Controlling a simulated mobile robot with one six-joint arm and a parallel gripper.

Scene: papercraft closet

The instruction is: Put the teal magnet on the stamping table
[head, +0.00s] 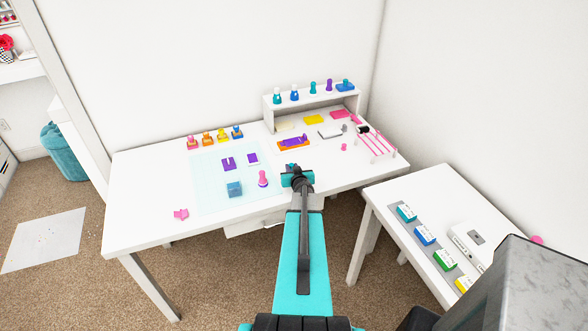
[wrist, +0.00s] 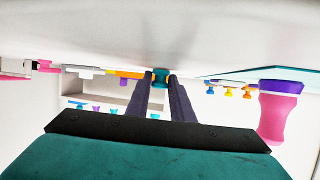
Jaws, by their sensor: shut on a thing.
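My gripper (head: 297,171) is over the front right part of the white stamping table (head: 142,215), just right of a pink stamp (head: 263,180). In the wrist view, which looks upside down, my gripper's two dark fingers (wrist: 161,80) are closed on the small teal magnet (wrist: 161,74). The magnet is very near the table surface; I cannot tell whether it touches. In the head view the magnet is hidden or not distinct from the gripper.
An orange tray (head: 293,143) lies behind my gripper. The table's left front is mostly clear. A side table (head: 392,206) stands right.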

